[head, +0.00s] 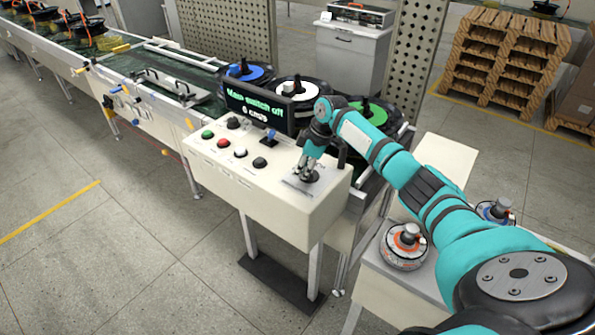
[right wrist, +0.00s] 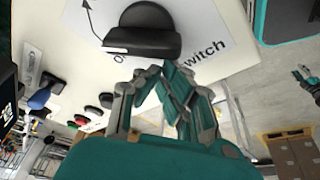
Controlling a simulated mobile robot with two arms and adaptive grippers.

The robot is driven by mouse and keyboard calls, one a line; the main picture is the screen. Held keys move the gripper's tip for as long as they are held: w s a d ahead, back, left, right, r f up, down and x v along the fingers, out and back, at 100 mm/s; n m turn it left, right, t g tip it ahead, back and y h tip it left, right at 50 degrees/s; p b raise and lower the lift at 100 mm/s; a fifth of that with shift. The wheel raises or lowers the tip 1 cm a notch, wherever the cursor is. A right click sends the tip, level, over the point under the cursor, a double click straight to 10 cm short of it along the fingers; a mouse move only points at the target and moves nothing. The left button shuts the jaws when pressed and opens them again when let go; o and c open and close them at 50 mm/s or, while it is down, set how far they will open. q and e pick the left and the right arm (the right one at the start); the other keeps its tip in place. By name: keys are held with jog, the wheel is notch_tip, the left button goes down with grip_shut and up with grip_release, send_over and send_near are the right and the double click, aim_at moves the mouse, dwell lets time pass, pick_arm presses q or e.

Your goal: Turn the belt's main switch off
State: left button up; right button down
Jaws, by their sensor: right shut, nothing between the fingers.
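The main switch is a black rotary knob (right wrist: 143,32) on a white label whose visible print ends in "witch". In the head view the switch (head: 300,178) sits on the right part of the cream control box's top, partly hidden by my gripper. My right gripper (head: 309,163) is at the knob. In the right wrist view its fingers (right wrist: 150,73) are shut and empty, with the tips just below the knob; I cannot tell whether they touch. The display (head: 260,107) reads "Main switch off" and "0 cm/s". A small gripper-like shape (right wrist: 304,78), possibly my left gripper, shows at the right edge.
The control box (head: 235,182) also carries green, red, white and black buttons and a blue knob (head: 269,136). The conveyor belt (head: 170,72) runs behind it. Wheels with blue, white and green hubs stand behind the display. A side table (head: 385,295) holds two motors.

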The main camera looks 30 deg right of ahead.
jog(key=shift+s, duration=0.1)
jog(key=shift+s+n+p, duration=0.1)
jog(key=shift+n+p, duration=0.2)
jog(key=shift+n, duration=0.5)
jog(key=shift+s+d, duration=0.15)
jog(key=shift+s, duration=0.05)
jog(key=shift+s+d+p, duration=0.1)
jog(key=shift+s+p, duration=0.1)
jog(key=shift+p, duration=0.1)
pick_arm(q)
jog(key=shift+w+r, duration=0.7)
jog(key=shift+r, duration=0.2)
pick_arm(e)
jog(key=shift+s, duration=0.1)
pick_arm(q)
jog(key=shift+r+p, duration=0.25)
jog(key=shift+p, duration=0.15)
pick_arm(e)
jog(key=shift+s+d, duration=0.2)
jog(key=shift+d, duration=0.05)
pick_arm(q)
jog(key=shift+w+r, duration=0.1)
pick_arm(e)
jog(key=shift+a, duration=0.1)
